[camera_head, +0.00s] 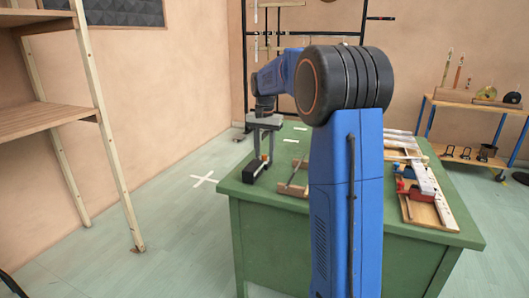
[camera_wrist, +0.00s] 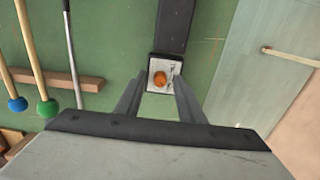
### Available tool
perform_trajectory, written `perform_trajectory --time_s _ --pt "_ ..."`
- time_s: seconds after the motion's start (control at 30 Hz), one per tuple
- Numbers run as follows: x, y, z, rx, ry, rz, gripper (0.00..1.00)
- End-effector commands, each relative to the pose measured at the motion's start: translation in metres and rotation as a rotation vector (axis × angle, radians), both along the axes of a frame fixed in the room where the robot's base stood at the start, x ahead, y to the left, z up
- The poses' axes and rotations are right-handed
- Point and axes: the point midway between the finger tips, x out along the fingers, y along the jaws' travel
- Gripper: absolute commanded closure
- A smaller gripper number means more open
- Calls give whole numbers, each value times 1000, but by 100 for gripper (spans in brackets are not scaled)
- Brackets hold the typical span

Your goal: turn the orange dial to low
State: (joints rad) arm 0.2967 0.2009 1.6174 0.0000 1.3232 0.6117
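The orange dial (camera_wrist: 159,78) sits on a pale plate (camera_wrist: 154,66) at the end of a black box (camera_wrist: 174,25) in the wrist view. The black box (camera_head: 247,174) lies near the left front corner of the green table in the head view. My gripper (camera_wrist: 158,88) is open, with one finger on each side of the dial's line in the wrist view. In the head view my gripper (camera_head: 264,150) points down over the box. Whether the fingers touch the dial, and any setting marks, are too small to tell.
A wooden rack (camera_wrist: 75,84) with mallets, green head (camera_wrist: 47,107) and blue head (camera_wrist: 17,103), lies left of the box in the wrist view. Table between is partly clear.

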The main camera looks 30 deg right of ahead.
Motion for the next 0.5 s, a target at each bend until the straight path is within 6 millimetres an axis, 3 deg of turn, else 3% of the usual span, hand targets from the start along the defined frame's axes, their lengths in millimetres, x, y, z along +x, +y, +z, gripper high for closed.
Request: perform_trajectory --time_s 0.07,0.23,0.5 --pt "0 0 0 0 0 0 64" --pt "0 0 0 0 0 0 100" --pt "0 0 0 0 0 12 100"
